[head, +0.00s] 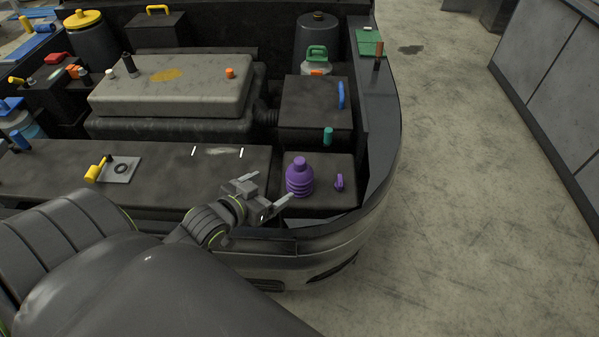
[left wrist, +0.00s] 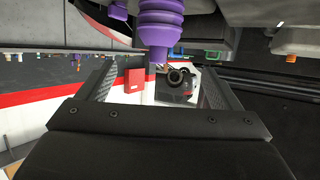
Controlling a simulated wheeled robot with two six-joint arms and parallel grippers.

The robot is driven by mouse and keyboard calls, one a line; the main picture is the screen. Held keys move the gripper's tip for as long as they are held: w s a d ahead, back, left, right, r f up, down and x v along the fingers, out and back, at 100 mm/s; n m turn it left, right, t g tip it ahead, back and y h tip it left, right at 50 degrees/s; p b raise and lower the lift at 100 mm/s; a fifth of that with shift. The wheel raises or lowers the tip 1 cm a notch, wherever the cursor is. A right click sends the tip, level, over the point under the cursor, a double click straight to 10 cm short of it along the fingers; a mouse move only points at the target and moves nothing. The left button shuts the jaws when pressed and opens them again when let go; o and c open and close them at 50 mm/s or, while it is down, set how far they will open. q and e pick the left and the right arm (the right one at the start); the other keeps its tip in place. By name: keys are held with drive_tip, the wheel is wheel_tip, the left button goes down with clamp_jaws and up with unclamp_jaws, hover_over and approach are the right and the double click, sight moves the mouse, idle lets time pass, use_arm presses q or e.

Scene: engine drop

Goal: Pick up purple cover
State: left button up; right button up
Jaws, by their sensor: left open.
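The purple cover (head: 300,180) is a ribbed, stepped cap with a narrow round knob on top. It stands upright on a dark block at the front right corner of the engine bay. My left gripper (head: 270,190) is open and empty, just left of the cover, with its fingers pointing towards it. In the left wrist view the cover (left wrist: 160,28) appears upside down at the top centre, roughly in line with the gap between the open fingers (left wrist: 160,90). The fingers appear apart from the cover. My right gripper is not in view.
A small purple handle (head: 339,182) stands right of the cover on the same block. The car's curved front edge (head: 330,232) runs in front. Open floor lies to the right.

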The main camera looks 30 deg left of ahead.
sight(293, 174)
use_arm(q)
drive_tip(key=x, duration=1)
drive_tip(key=shift+s, duration=0.1)
drive_tip(key=shift+p+x, duration=0.55)
drive_tip(key=shift+x, duration=2.15)
drive_tip(key=shift+d+r, duration=0.1)
drive_tip(key=shift+r, duration=0.05)
drive_tip(key=c, duration=1.1)
